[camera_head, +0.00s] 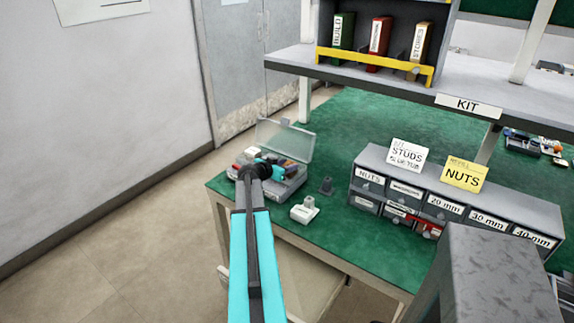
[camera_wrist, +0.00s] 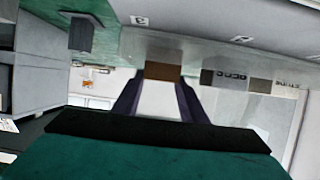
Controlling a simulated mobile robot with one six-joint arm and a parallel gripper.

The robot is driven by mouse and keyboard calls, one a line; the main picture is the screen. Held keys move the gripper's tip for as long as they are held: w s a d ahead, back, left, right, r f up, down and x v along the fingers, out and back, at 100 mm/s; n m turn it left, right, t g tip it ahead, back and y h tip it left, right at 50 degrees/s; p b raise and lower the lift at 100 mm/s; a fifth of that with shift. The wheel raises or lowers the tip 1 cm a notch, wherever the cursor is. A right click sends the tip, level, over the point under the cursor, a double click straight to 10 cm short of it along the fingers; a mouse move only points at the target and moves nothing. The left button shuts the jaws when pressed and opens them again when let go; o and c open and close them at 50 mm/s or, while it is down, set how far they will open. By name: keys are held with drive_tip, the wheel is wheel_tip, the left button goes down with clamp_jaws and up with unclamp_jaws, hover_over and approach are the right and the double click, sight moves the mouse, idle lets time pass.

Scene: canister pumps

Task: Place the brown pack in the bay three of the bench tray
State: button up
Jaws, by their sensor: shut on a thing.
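The brown pack (camera_wrist: 162,72) shows in the wrist view as a small brown block between the tips of my gripper (camera_wrist: 163,78), which is shut on it. In the head view my arm ends over the grey bench tray (camera_head: 288,190), and the arm hides the fingers and the pack. The tray stands at the left of the green bench with its clear lid (camera_head: 290,141) raised behind it. Several coloured items lie in its bays. In the wrist view small number tags (camera_wrist: 240,39) show on a pale grey wall. I cannot tell which bay the pack is over.
Further right is a grey drawer cabinet (camera_head: 455,192) with signs on top. A shelf (camera_head: 385,88) with binders overhangs the back. Some green bench top is clear.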

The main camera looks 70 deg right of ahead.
drive_tip(key=shift+f, duration=0.1)
idle(0.3)
drive_tip(key=o, duration=1.1)
drive_tip(key=b+v, duration=0.3)
drive_tip(key=v, duration=0.9)
